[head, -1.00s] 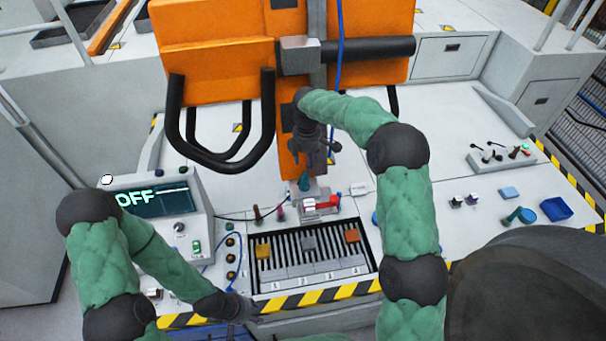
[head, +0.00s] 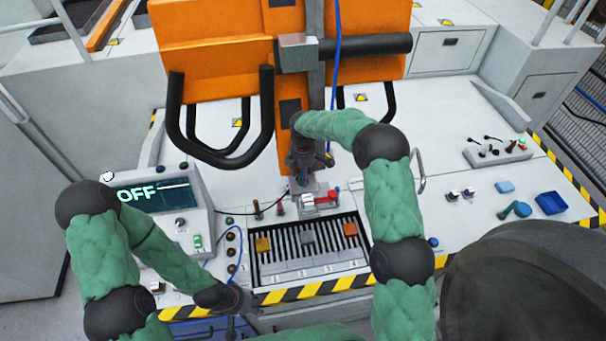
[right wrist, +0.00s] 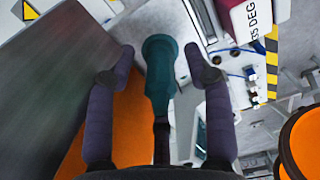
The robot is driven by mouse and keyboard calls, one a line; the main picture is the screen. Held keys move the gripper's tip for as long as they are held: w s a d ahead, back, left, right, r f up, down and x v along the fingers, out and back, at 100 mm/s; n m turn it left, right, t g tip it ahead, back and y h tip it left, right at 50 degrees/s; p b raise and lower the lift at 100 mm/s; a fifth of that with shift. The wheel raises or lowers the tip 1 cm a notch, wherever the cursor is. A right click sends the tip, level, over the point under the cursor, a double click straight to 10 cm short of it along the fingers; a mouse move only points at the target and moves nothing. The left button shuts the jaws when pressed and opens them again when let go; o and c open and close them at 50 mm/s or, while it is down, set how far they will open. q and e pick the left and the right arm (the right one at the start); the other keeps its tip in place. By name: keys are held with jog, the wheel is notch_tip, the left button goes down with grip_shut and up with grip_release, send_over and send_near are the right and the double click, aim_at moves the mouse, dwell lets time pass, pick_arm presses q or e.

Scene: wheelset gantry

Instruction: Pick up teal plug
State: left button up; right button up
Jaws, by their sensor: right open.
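The teal plug (right wrist: 160,72) stands between the two spread fingers of my right gripper (right wrist: 158,55) in the right wrist view, with a gap on each side. In the head view the right gripper (head: 303,172) is over the small grey mount behind the slatted tray, pointing down and mostly hiding the plug. The right gripper is open and holds nothing. My left gripper (head: 243,304) is low near the striped front edge of the console; its fingers are too small and dark to read.
An orange gantry (head: 220,70) with black bars rises behind the right gripper. A red-handled clamp (head: 322,200) sits beside the plug's place. The slatted tray (head: 310,262) holds several coloured blocks. An OFF display box (head: 160,200) stands left; a blue bin (head: 551,203) lies right.

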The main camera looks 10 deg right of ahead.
grip_shut()
jog(key=shift+r, duration=0.55)
notch_tip(320, 180, up, 2)
jog(key=shift+a+r+b, duration=0.15)
jog(key=shift+r+b, duration=0.05)
jog(key=shift+b, duration=0.55)
jog(key=s+a+r+b, duration=0.3)
jog(key=s+a+r, duration=0.6)
jog(key=shift+s+a+r, duration=0.3)
jog(key=shift+s+a, duration=0.1)
